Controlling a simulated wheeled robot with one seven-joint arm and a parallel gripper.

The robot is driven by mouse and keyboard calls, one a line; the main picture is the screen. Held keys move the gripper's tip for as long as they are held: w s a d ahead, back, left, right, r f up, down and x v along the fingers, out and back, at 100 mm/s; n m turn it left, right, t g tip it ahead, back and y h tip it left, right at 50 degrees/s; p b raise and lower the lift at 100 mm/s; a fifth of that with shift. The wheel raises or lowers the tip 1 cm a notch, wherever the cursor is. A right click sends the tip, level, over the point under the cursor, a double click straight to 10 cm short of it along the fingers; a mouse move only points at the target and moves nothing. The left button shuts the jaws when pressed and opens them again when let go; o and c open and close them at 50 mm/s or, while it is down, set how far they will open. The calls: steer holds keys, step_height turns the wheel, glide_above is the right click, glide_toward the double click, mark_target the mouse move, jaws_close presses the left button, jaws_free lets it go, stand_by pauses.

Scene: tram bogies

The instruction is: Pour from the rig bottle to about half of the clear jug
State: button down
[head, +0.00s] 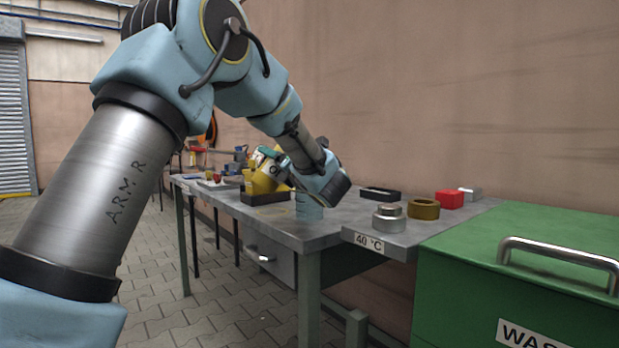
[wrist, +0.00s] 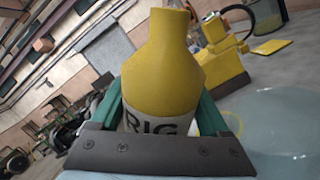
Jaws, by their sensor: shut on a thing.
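My gripper (head: 274,162) is shut on the rig bottle, its green fingers on both sides of the body. In the wrist view the rig bottle (wrist: 158,60) is yellow with a narrower neck and a pale band lettered RIG. In the head view the bottle looks tilted and overlaps other yellow things, so its outline and mouth are hard to make out. The clear jug (head: 308,208) is a pale blue, see-through shape on the bench below my wrist. It also shows in the wrist view (wrist: 278,115) at the right, beside the bottle. Its fill level cannot be told.
A yellow device on a dark base (head: 264,198) stands on the grey bench (head: 290,232) behind the bottle. A hotplate marked 40 °C holds metal and brass rings (head: 424,209); a red block (head: 449,200) and a black tray (head: 380,193) are nearby. A green waste bin (head: 520,270) stands at right.

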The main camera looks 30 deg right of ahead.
steer(key=shift+m+p, duration=0.7)
steer(key=shift+p, duration=0.6)
stand_by(0.5)
steer(key=shift+a+m+t+h+p, duration=0.2)
steer(key=shift+m+p, duration=0.3)
steer(key=shift+p, duration=0.5)
steer(key=shift+a+m+t+h+p, duration=0.1)
steer(key=shift+m+t+h+p, duration=0.3)
steer(key=shift+p, duration=0.6)
stand_by(0.5)
steer(key=shift+a+f+m+h+p, duration=0.15)
steer(key=shift+f+m+h+p, duration=0.15)
steer(key=shift+f+m+p, duration=0.8)
stand_by(1.3)
steer(key=shift+r+m+p, duration=0.1)
steer(key=shift+m+p, duration=0.5)
steer(key=shift+p, duration=0.6)
